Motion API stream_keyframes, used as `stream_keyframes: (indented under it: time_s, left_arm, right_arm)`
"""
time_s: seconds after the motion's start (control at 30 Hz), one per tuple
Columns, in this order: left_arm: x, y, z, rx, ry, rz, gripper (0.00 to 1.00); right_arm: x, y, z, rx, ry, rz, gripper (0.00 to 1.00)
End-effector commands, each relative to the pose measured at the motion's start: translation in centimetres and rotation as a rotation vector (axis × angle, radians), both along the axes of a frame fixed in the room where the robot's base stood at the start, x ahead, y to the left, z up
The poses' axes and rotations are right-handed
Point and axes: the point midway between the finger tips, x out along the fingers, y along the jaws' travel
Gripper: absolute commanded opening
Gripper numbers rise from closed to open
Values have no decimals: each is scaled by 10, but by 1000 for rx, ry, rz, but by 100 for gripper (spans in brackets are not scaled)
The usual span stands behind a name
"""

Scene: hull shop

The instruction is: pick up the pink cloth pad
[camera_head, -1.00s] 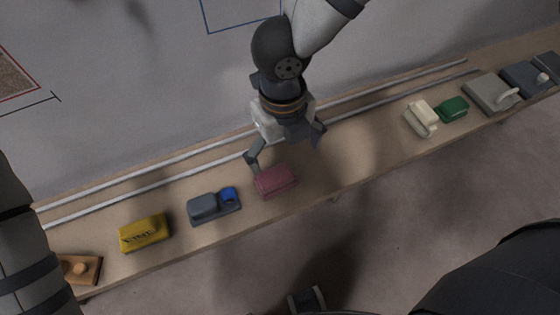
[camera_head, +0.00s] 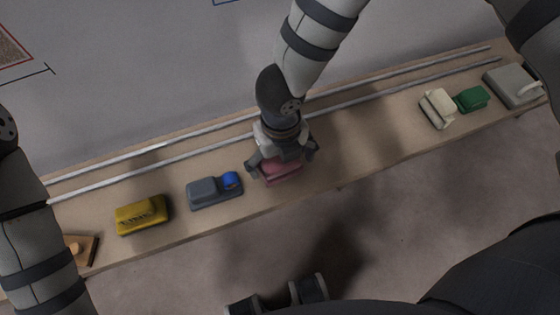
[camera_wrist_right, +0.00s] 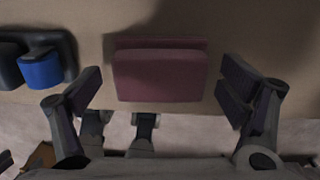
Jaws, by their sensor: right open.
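The pink cloth pad (camera_head: 282,174) lies on the wooden bench near its front edge, partly hidden by my right gripper in the head view. My right gripper (camera_head: 284,162) is open above the pad. Its fingers stand on either side of the pad, with a gap at each side in the wrist view (camera_wrist_right: 160,92).
A grey block with a blue knob (camera_head: 214,190) lies just left of the pad. Further left are a yellow pad (camera_head: 141,215) and a wooden block (camera_head: 82,250). Cream (camera_head: 437,108), green (camera_head: 471,98) and grey (camera_head: 512,86) items lie right. Two rails (camera_head: 385,92) run behind.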

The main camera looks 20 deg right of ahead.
Motion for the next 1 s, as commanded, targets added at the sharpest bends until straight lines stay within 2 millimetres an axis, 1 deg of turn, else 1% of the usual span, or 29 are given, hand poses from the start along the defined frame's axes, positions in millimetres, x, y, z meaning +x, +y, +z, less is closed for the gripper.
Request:
stream_keyframes:
  time_s: [0.07,0.1,0.17,0.2,0.27,0.3,0.33,0.6,0.7,0.77,0.87,0.97,1.0]
  left_arm:
    - [1,0,1,0,-2,0,65]
    - [1,0,1,0,-2,0,65]
    - [1,0,1,0,-2,0,65]
    - [1,0,1,0,-2,0,65]
    - [1,0,1,0,-2,0,65]
    - [1,0,1,0,-2,0,65]
    - [1,0,1,0,-2,0,65]
    - [1,0,1,0,-2,0,65]
    - [2,0,2,0,-7,0,65]
    - [4,0,4,0,-13,0,65]
    - [8,0,9,0,-28,0,65]
    - [15,0,16,-1,-51,1,65]
    - [18,0,19,-1,-61,1,65]
  right_arm:
    - [1,0,1,0,-2,0,90]
    - [1,0,1,0,-2,0,88]
    - [1,0,2,0,-2,0,74]
    - [1,0,2,0,-2,0,65]
    - [1,0,2,0,-2,0,51]
    - [1,0,2,0,-2,0,42]
    - [1,0,2,0,-2,1,38]
    - [1,0,2,0,-2,1,38]
    - [2,0,9,1,-5,0,38]
    - [2,0,17,1,-7,-3,38]
    - [2,1,40,3,-10,0,38]
    - [-10,20,66,1,-13,6,38]
    - [-15,29,79,3,-15,5,38]
